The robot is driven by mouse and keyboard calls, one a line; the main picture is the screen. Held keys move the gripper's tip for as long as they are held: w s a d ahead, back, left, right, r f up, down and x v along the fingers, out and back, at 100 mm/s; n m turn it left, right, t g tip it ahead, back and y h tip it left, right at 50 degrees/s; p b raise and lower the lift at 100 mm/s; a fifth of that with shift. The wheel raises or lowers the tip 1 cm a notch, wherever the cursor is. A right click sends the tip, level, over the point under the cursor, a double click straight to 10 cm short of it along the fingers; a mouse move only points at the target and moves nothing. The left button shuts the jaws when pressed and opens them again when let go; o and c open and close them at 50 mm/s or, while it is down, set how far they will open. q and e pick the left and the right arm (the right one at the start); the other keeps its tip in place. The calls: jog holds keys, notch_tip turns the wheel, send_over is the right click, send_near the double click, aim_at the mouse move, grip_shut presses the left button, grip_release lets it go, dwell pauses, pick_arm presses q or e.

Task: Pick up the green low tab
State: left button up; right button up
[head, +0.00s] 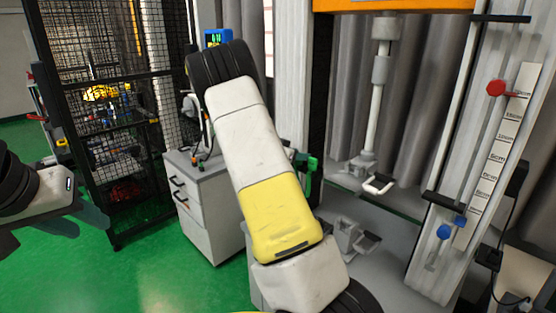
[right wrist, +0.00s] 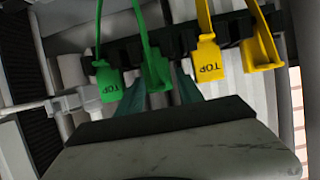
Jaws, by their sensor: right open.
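In the right wrist view, two green tabs hang from a dark rack. One green tab (right wrist: 109,84) at the left has upside-down lettering that looks like TOP. The other green tab (right wrist: 156,66) shows no readable lettering, so I cannot confirm it is the low one. My right gripper (right wrist: 162,92) is open, with its teal fingers on either side of this second tab's lower end. Contact cannot be seen. In the head view, my right arm hides that gripper; a bit of green (head: 309,166) shows beside the arm. My left gripper (head: 80,220) is open and empty at the far left.
Two yellow tabs (right wrist: 207,60) hang close to the right on the same dark rack (right wrist: 175,40). The drop tower's scale (head: 497,150) with red and blue knobs stands at the right. A grey drawer cabinet (head: 208,215) and black mesh cage (head: 100,110) stand left. Green floor is clear.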

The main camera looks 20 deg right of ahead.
jog(key=shift+c, duration=0.4)
grip_shut()
